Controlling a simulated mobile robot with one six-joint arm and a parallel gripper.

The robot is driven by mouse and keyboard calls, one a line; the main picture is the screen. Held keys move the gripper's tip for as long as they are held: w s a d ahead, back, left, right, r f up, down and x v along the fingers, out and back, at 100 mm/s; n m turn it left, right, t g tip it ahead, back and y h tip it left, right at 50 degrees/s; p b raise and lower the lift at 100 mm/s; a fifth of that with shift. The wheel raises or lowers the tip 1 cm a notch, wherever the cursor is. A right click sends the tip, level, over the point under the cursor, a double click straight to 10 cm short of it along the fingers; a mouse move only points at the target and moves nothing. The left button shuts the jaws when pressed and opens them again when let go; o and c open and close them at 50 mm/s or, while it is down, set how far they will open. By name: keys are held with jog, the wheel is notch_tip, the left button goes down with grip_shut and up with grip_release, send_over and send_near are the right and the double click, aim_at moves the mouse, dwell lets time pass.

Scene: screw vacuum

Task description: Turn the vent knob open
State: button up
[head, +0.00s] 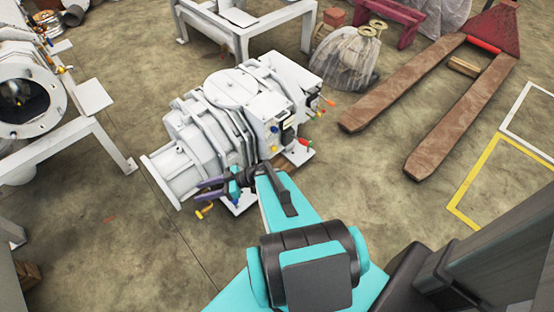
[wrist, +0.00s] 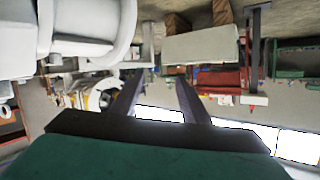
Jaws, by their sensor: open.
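The white screw vacuum pump (head: 215,120) stands on the floor in the middle of the head view. Small coloured knobs sit low around it: a yellow one (head: 204,211) near my gripper, a red one (head: 305,143) and an orange one (head: 328,102) on the right. I cannot tell which is the vent knob. My gripper (head: 198,189) is open beside the pump's lower front side, its dark fingers pointing left. In the wrist view the fingers (wrist: 160,80) are spread with nothing between them. The pump's white body (wrist: 85,25) fills the upper left there.
A white frame with a round flanged vessel (head: 25,85) stands at left. A pallet jack (head: 440,105) and a wrapped bundle (head: 346,58) lie at upper right. Yellow floor marking (head: 485,175) is at right. The floor left of my arm is mostly clear.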

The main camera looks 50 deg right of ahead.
jog(key=w+d+f+m+t+h+b, duration=0.1)
jog(key=d+f+t+b, duration=0.15)
jog(key=d, duration=0.35)
jog(key=d+f+m+t+h+b, duration=0.1)
jog(key=d+t+b, duration=0.15)
jog(key=d, duration=0.25)
jog(key=m+t+h+b, duration=0.4)
jog(key=m+h+b, duration=0.5)
jog(key=b, duration=0.9)
send_near(276, 150)
jog(key=s+a+n+h, duration=0.1)
jog(key=s+n+h, duration=0.1)
jog(key=s, duration=0.4)
jog(key=shift+w+a+r, duration=0.1)
jog(key=shift+w+r, duration=0.05)
jog(key=shift+w, duration=0.1)
jog(key=shift+w+d+b, duration=0.15)
jog(key=shift+w+b, duration=0.15)
jog(key=shift+w, duration=1.95)
jog(key=shift+w+d+b, duration=0.15)
jog(key=shift+w+b, duration=0.15)
jog(key=shift+w, duration=2)
jog(key=shift+w+d+b, duration=0.15)
jog(key=shift+w+b, duration=0.15)
jog(key=shift+w, duration=1.95)
